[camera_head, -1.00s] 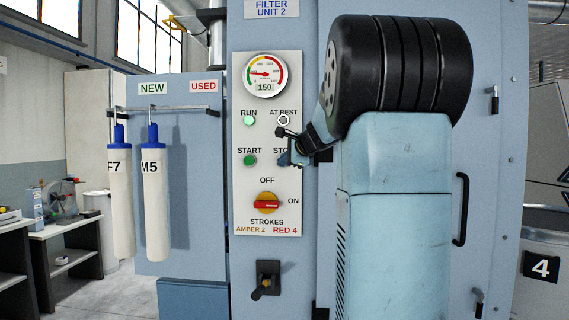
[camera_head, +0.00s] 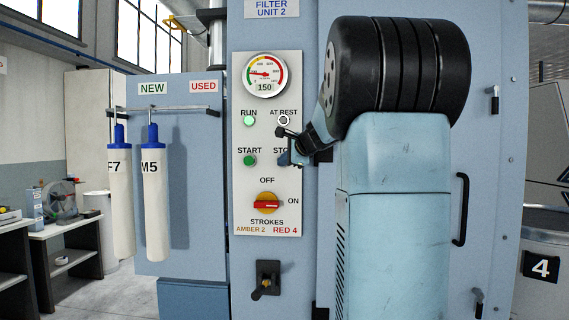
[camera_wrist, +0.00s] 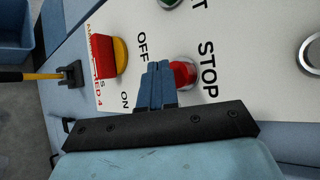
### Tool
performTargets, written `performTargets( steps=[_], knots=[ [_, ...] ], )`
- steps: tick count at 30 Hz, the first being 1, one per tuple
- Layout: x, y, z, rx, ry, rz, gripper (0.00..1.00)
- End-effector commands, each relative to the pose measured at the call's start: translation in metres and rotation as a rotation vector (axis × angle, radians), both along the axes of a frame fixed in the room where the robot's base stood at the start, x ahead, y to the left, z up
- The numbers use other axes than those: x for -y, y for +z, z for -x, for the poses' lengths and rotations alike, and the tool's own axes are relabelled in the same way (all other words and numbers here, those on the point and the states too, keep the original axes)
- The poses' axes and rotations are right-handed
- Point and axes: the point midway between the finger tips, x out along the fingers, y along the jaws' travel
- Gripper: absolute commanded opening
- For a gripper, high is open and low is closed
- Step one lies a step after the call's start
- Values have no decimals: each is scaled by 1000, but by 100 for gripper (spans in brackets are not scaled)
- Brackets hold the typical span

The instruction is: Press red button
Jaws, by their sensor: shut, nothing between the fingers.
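The red button (camera_wrist: 183,73) labelled STOP shows in the wrist view, partly covered by my fingers. In the head view my gripper (camera_head: 285,158) hides it on the white control panel (camera_head: 240,218). My gripper (camera_wrist: 158,68) is shut and empty. Its blue fingertips overlap the left edge of the red button in the wrist view. I cannot tell whether they touch it.
The green START button (camera_head: 249,160) sits left of my gripper. The red and yellow rotary switch (camera_head: 267,203) is below. The RUN lamp (camera_head: 249,120) glows green; the AT REST lamp (camera_head: 284,119) looks unlit. White filter sleeves (camera_head: 156,210) hang at left.

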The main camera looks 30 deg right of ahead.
Motion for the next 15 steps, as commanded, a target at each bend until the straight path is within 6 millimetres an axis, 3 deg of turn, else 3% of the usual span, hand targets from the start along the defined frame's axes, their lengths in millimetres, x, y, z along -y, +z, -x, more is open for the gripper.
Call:
performTargets(
  steps=[15],
  knots=[
    [4, 1, -6, 0, 0, 0, 0]
  ],
)
